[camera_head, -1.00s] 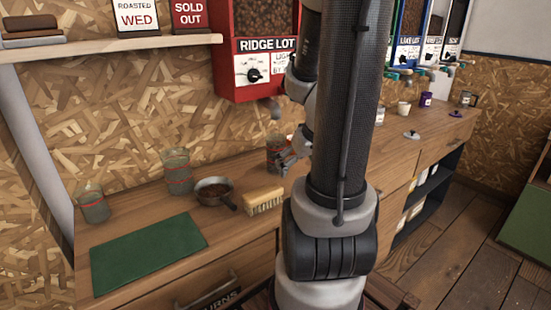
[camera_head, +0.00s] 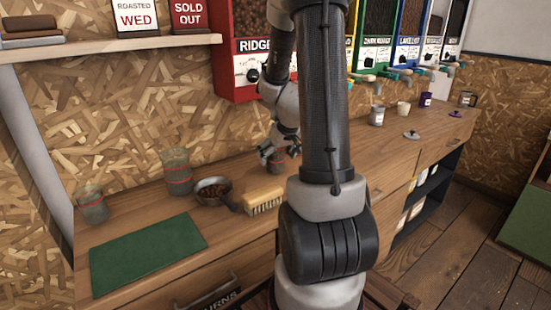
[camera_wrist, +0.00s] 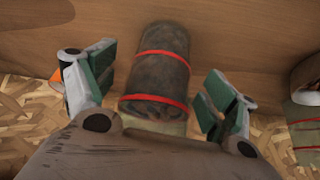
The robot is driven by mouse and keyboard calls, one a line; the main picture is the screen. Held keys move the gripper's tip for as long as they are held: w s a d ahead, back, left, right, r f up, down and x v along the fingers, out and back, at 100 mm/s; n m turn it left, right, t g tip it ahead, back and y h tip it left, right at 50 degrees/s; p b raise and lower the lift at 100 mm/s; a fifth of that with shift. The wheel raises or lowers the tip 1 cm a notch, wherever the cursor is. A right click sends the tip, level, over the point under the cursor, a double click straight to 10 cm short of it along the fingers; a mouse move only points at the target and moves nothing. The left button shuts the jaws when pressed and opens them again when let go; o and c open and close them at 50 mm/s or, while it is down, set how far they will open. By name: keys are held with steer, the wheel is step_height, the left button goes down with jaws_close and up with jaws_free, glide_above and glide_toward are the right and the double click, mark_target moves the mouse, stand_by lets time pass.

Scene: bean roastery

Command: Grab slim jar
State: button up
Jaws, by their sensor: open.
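A dark glass jar with red bands (camera_wrist: 160,80) stands on the counter between the spread fingers of my gripper (camera_wrist: 165,84) in the wrist view. In the head view my gripper (camera_head: 279,152) hides the upper part of this jar (camera_head: 276,168). My gripper is open and holds nothing. Two other red-banded glass jars stand further left: a taller one (camera_head: 177,172) near the wall and a shorter one (camera_head: 92,206) at the far left. I cannot tell for sure which is called slim.
A scoop of beans (camera_head: 213,189) and a wooden brush (camera_head: 264,201) lie close left and in front of the jar. A green mat (camera_head: 147,254) covers the left front. A red dispenser (camera_head: 238,88) hangs above. Small cups and a lid (camera_head: 411,135) are at the right.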

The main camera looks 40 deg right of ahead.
steer(key=shift+w+f, duration=0.25)
steer(key=shift+f, duration=0.25)
steer(key=shift+s, duration=0.1)
steer(key=c, duration=1.2)
steer(key=shift+c, duration=0.5)
